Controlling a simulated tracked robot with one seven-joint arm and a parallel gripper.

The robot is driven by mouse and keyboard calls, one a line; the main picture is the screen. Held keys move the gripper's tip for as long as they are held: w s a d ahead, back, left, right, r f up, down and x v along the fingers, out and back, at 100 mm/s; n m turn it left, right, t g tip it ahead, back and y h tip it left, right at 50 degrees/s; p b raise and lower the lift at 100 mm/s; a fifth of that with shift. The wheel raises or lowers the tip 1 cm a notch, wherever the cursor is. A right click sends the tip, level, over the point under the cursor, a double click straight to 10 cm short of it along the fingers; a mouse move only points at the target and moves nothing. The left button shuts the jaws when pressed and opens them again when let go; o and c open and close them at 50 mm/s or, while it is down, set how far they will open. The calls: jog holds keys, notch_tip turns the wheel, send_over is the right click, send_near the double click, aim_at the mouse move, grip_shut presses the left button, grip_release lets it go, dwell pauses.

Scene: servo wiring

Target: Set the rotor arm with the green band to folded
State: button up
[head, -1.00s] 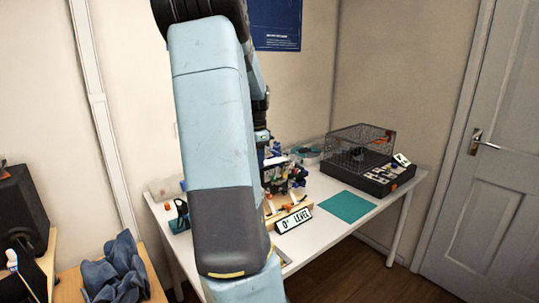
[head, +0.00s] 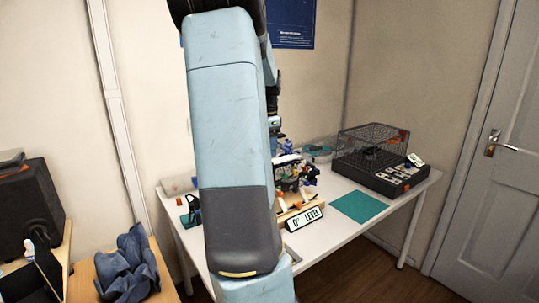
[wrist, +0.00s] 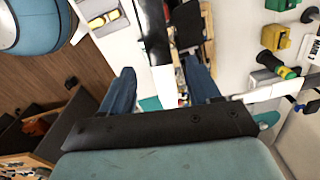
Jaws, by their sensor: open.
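In the wrist view my gripper (wrist: 158,70) has its two blue fingers spread apart. A dark bar with a white section (wrist: 157,55) shows in the gap between them; I cannot tell whether it is a rotor arm or how near it is. A dark cylindrical part with a yellow-green band (wrist: 285,72) lies right of the fingers, near a long white bar (wrist: 262,93). I cannot tell whether this is the rotor arm with the green band. In the head view my own arm hides much of the worktable's left part, and the cluster of small parts (head: 292,172) is too small to sort out.
A "0° LEVEL" sign (head: 304,217) stands at the white table's front edge. A teal mat (head: 360,208) lies right of it, with bare table around. A black unit with a wire cage (head: 375,170) stands at the back right. A blue cloth (head: 128,265) lies left, on a separate wooden surface.

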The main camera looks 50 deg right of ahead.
notch_tip(320, 180, up, 10)
dwell(0.4)
jog(key=shift+a, duration=0.15)
dwell(0.3)
jog(key=s+a+r+n+t, duration=0.1)
jog(key=a+n+t, duration=0.2)
jog(key=a+n, duration=1.5)
jog(key=s+a+f+n+t, duration=0.1)
jog(key=s+a, duration=0.4)
jog(key=a, duration=0.7)
jog(key=s+a+f+n+t, duration=0.1)
jog(key=s+a+f+n, duration=0.2)
jog(key=a, duration=0.8)
jog(key=shift+s+a+f+n+t, duration=0.3)
jog(key=shift+s+a, duration=0.1)
jog(key=shift+s, duration=0.75)
